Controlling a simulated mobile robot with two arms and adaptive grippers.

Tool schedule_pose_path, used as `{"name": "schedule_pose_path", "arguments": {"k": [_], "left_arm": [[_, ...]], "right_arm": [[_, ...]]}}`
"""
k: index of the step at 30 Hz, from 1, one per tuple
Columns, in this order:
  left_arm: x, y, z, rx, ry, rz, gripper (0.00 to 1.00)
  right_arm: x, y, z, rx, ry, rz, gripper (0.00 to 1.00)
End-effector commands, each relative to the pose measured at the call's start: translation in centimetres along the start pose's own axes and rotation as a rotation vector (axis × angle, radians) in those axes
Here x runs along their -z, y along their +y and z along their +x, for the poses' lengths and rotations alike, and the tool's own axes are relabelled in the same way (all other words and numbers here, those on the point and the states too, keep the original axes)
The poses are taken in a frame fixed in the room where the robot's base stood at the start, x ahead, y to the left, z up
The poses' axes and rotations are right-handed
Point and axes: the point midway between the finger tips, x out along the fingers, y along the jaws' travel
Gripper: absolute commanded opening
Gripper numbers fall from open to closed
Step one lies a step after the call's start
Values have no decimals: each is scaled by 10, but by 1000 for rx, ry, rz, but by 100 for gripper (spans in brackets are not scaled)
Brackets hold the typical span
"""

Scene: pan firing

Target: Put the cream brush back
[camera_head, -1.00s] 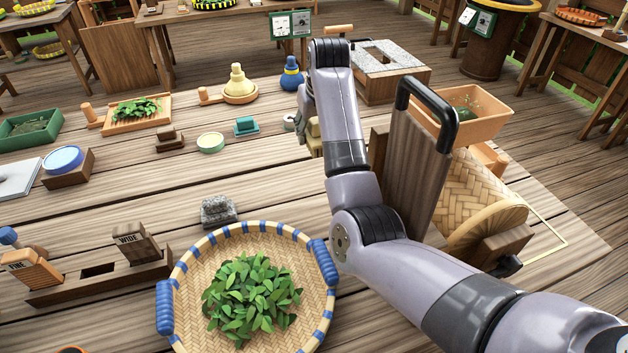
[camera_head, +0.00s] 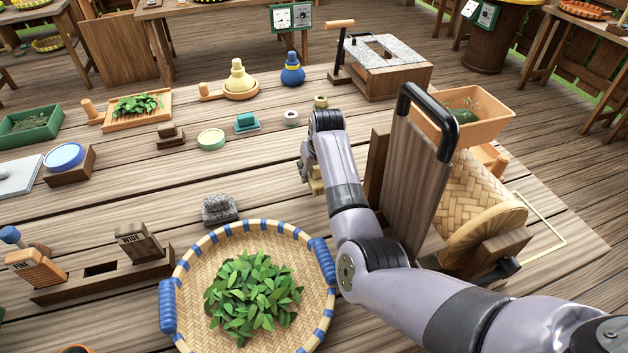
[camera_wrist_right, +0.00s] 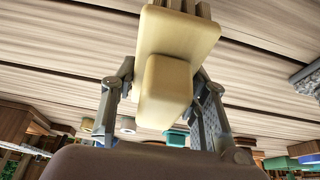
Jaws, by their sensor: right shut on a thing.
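The cream brush (camera_wrist_right: 176,40) is a pale block with a raised grip, and its dark bristles show at the top edge of the right wrist view. My right gripper (camera_wrist_right: 160,90) is shut on its grip, one finger on each side. In the head view the right gripper (camera_head: 313,180) is above the table, left of the wooden board, and only a small part of the brush (camera_head: 316,187) shows beside my arm. A wooden rack (camera_head: 60,294) at the left holds a WIDE block (camera_head: 138,242) and a FINE block (camera_head: 36,267), with an empty slot between them. My left gripper is out of view.
A round basket of green leaves (camera_head: 254,290) stands in front. A grey brush-like block (camera_head: 219,209) lies behind it. A brown brush (camera_head: 170,135), a teal brush (camera_head: 246,122) and a green-rimmed dish (camera_head: 211,139) stand farther back. A wooden board with black handle (camera_head: 415,150) rises right of my arm.

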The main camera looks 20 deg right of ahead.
Motion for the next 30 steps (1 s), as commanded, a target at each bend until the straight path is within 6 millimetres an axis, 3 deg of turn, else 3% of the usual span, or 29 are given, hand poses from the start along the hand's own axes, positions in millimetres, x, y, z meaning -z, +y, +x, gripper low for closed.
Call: {"name": "schedule_pose_path", "arguments": {"k": [10, 24, 25, 30], "left_arm": [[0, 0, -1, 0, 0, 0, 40], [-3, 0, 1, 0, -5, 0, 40], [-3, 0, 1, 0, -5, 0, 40], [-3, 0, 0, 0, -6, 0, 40]], "right_arm": [[-16, 0, 39, 0, -1, 0, 19], [-19, 0, 47, -1, 1, 0, 19], [-19, 0, 46, -1, 1, 0, 42], [-19, 0, 46, 0, 0, 0, 54]]}}
